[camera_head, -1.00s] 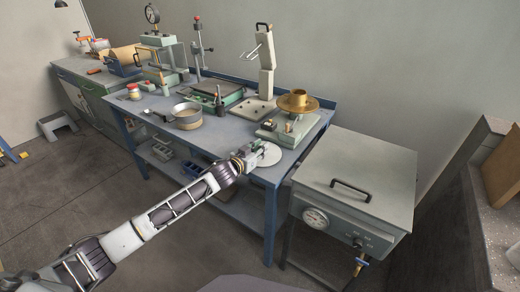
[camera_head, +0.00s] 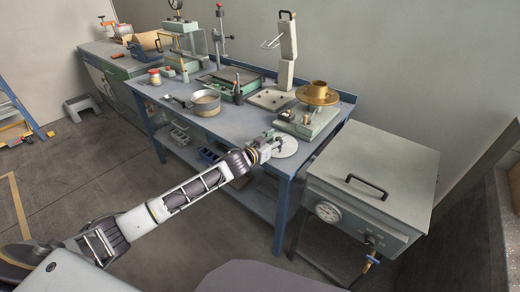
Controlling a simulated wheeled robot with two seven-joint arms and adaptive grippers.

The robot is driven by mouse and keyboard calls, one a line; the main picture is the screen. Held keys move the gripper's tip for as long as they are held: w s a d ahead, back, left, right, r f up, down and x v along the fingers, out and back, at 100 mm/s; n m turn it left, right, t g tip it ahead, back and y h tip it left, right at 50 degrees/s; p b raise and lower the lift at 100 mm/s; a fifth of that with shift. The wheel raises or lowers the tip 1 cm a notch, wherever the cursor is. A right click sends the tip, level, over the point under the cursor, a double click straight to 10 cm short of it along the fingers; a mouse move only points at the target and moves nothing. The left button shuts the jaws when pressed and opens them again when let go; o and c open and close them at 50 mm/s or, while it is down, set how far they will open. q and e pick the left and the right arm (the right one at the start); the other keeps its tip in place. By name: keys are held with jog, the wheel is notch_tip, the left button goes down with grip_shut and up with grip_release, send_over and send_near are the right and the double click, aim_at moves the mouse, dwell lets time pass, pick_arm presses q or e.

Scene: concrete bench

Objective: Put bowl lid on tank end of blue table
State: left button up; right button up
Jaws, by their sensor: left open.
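The bowl lid (camera_head: 287,147) is a pale round disc. It appears to lie flat on the front right corner of the blue table (camera_head: 235,126), at the end beside the grey tank (camera_head: 369,190). My left gripper (camera_head: 274,147) is open at the lid's left edge and hides part of it. I cannot tell whether its fingers touch the lid. The metal bowl (camera_head: 206,103) stands further left on the table, open at the top. My right gripper is not in view.
Behind the lid stands a green-grey device with a brass pan (camera_head: 317,93). A tall beige stand (camera_head: 287,50) and a green tray device (camera_head: 230,83) fill the table's back. Bare blue surface lies between bowl and lid. The tank has a black handle (camera_head: 367,187) on top.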

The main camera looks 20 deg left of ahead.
pick_arm(q)
jog(key=shift+v, duration=1.95)
jog(key=shift+p+v, duration=0.3)
jog(key=shift+v, duration=0.6)
jog(key=shift+s+a+r, duration=0.1)
jog(key=shift+s+a, duration=0.15)
jog(key=shift+s, duration=0.25)
jog(key=v, duration=0.4)
jog(key=shift+s, duration=0.15)
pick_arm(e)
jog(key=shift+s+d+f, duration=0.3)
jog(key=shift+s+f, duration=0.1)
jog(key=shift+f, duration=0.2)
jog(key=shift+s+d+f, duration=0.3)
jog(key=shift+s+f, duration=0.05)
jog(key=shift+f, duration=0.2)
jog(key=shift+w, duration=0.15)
